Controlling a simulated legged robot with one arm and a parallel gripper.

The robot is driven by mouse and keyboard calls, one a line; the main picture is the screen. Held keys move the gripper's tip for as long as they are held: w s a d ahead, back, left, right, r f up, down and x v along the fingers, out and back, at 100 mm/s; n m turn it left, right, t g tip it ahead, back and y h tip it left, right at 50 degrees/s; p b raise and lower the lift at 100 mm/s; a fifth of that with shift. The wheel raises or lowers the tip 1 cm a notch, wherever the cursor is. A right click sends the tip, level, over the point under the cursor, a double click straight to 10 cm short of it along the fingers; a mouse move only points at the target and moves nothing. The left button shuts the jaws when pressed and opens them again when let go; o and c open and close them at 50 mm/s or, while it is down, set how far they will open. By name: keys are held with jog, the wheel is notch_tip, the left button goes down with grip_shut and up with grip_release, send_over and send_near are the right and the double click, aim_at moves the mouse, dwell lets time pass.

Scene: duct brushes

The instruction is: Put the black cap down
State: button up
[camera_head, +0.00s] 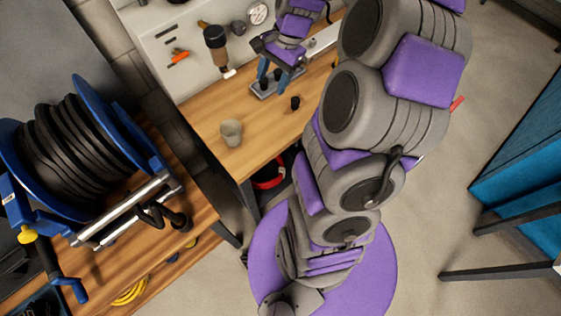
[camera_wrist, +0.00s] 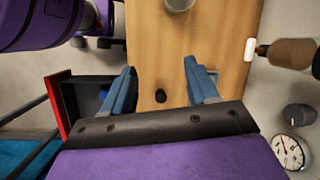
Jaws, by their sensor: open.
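A small black cap (camera_head: 295,102) stands on the wooden workbench (camera_head: 222,108), just beside a grey tray (camera_head: 262,94) with dark pieces in it. My gripper (camera_head: 274,76) is above the tray area, its two blue fingers pointing down. In the wrist view, the fingers of my gripper (camera_wrist: 160,68) are spread apart with nothing held between them. A small black piece, likely the cap (camera_wrist: 161,96), shows on the bench between them, apart from both fingers. The tray is mostly hidden behind the finger on the right in the wrist view.
A grey cup (camera_head: 231,132) stands near the bench's front corner. A brown-and-black bottle-shaped tool (camera_head: 215,45) and a dial gauge (camera_head: 257,13) are at the back panel. A blue cable reel (camera_head: 82,140) stands on a separate bench at left. Bare bench lies between cup and tray.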

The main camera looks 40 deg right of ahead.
jog(key=s+a+r+n+g+h, duration=0.1)
jog(key=s+a+r+n, duration=0.2)
jog(key=s+a+n, duration=0.3)
jog(key=s+a+r+n+g+h, duration=0.1)
jog(key=s+a+r+n+h, duration=0.2)
jog(key=s+a, duration=0.6)
jog(key=s+f+n, duration=0.1)
jog(key=s+n, duration=0.4)
jog(key=s, duration=0.4)
jog(key=shift+s+a+n, duration=0.15)
jog(key=shift+a+n, duration=0.15)
jog(key=shift+a, duration=0.15)
jog(key=shift+c, duration=0.4)
